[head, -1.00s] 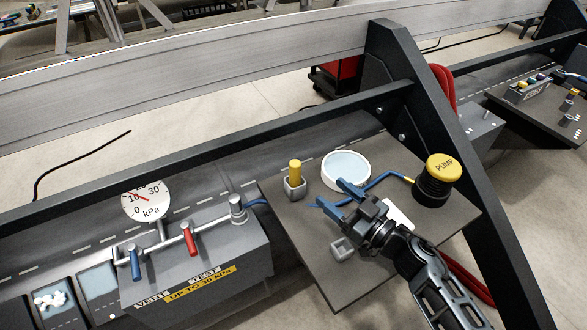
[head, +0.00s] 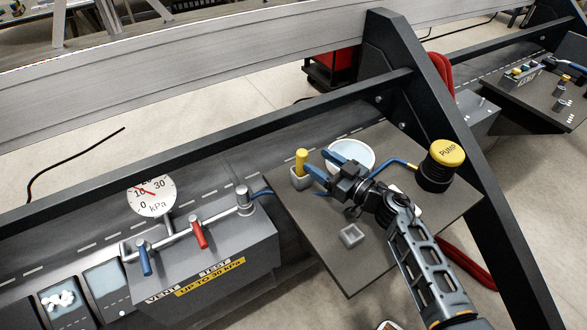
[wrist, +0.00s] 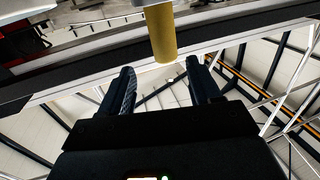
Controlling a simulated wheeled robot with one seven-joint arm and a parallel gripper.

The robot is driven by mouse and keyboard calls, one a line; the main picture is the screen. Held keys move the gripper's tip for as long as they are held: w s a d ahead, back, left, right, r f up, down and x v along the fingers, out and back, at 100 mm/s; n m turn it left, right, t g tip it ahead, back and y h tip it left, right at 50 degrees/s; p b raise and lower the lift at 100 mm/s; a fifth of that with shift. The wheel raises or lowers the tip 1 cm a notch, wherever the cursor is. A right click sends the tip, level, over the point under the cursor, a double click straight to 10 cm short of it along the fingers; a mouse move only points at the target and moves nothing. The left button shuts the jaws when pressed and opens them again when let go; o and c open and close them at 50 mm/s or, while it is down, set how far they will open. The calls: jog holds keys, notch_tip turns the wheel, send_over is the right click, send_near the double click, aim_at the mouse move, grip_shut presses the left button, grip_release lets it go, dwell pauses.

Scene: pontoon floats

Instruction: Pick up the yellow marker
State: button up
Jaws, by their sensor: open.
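The yellow marker (head: 301,160) stands upright in a small grey square holder (head: 301,179) on the grey work plate (head: 320,232). My gripper (head: 318,165) is open, its two blue fingers pointing towards the marker from its right in the head view. In the wrist view the marker (wrist: 160,33) hangs in from the top, in line with the gap between the fingertips (wrist: 162,68). I cannot tell whether a finger touches the marker. Nothing is held.
A white-rimmed round dish (head: 355,153) lies just behind my gripper. A yellow PUMP button (head: 447,153) stands to the right. An empty grey square holder (head: 352,236) sits nearer. A valve box (head: 205,262) and pressure gauge (head: 152,196) are to the left.

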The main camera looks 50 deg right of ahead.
aim_at(297, 152)
jog(key=shift+w+a, duration=0.25)
jog(key=shift+w, duration=0.15)
jog(key=w, duration=0.7)
jog(key=shift+w+a+f+b, duration=0.1)
jog(key=shift+f+b, duration=0.2)
jog(key=shift+f, duration=0.05)
jog(key=c, duration=1.1)
